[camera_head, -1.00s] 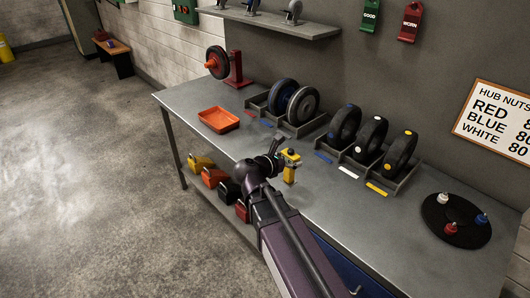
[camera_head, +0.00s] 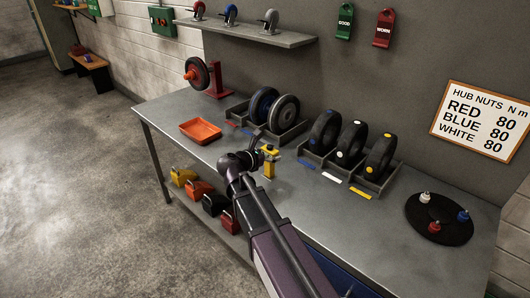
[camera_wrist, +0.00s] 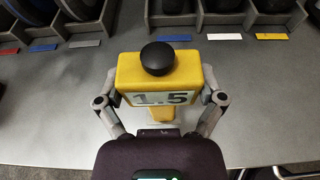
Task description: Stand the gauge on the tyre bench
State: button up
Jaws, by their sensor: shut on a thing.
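The gauge (camera_wrist: 130,70) is a yellow block with a black round knob on top and a display reading 1.5. It also shows in the head view (camera_head: 269,168), upright over the middle of the grey tyre bench (camera_head: 225,160). My gripper (camera_wrist: 161,98) is shut on it, with one finger at each side of the yellow body. The gauge's narrower yellow lower part reaches down towards the bench top. I cannot tell whether its foot touches the surface.
Behind the gauge are wheel racks (camera_head: 350,172) and coloured label strips (camera_head: 332,177). An orange tray (camera_head: 200,131) lies left. Bare bench surrounds the gauge.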

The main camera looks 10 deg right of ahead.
jog(key=w, duration=0.6)
jog(key=shift+w+d+f, duration=0.25)
jog(key=shift+w+f, duration=0.05)
jog(key=shift+w, duration=0.1)
jog(key=shift+w+f+b, duration=0.35)
jog(key=shift+f+b, duration=0.6)
jog(key=shift+b, duration=0.1)
jog(key=shift+w+f+b, duration=0.3)
jog(key=shift+f+b, duration=0.6)
jog(key=shift+b, duration=0.15)
jog(key=shift+f, duration=0.1)
jog(key=o, duration=1)
jog(key=shift+c, duration=0.2)
